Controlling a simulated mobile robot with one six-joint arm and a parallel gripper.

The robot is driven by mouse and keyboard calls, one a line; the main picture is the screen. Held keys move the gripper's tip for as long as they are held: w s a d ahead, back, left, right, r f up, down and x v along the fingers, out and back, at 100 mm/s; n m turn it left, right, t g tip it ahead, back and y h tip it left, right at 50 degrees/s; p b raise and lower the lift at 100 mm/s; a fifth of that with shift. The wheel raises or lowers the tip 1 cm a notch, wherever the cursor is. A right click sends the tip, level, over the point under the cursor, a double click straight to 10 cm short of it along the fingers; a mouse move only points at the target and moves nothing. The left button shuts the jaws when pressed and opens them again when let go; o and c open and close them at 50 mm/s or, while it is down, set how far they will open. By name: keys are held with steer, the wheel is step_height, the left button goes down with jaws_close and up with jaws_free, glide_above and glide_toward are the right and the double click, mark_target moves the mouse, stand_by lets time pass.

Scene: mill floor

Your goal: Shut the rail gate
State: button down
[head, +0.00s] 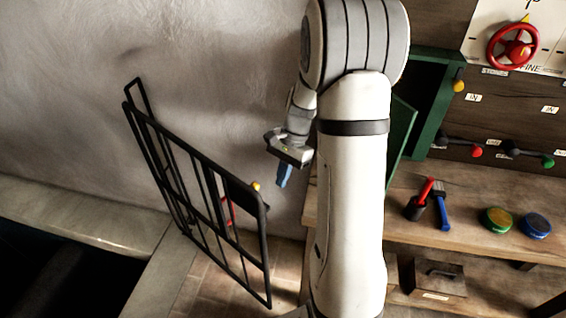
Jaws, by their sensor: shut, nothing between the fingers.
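The rail gate (205,205) is a black barred metal gate at the left of the head view. It stands swung out at an angle over the brick floor, with a dark opening beyond its lower left. A yellow knob (255,186) shows at its upper right corner, and a red part (228,211) shows behind the bars. My gripper (283,176) is to the right of the gate, apart from it, pointing down in front of the pale wall. Its blue fingertips are together with nothing held. My arm hides part of the middle.
A wooden bench (467,215) at right holds red and blue handled tools (428,203), a green round tin (497,220) and a blue one (535,225). A green cabinet (437,105) with its door open is behind my arm. A red handwheel (512,46) is at upper right.

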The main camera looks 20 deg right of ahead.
mark_target(267, 208)
steer(key=shift+s+a+f+p, duration=0.2)
steer(key=shift+s+a+f, duration=0.3)
steer(key=shift+a, duration=0.25)
steer(key=shift+s+a+f+p, duration=0.15)
steer(key=shift+s+a+f, duration=0.35)
steer(key=shift+a, duration=0.3)
steer(key=shift+s+a+f+p, duration=0.2)
steer(key=shift+s+a+f, duration=0.15)
steer(key=shift+a+f, duration=0.35)
steer(key=shift+r, duration=0.1)
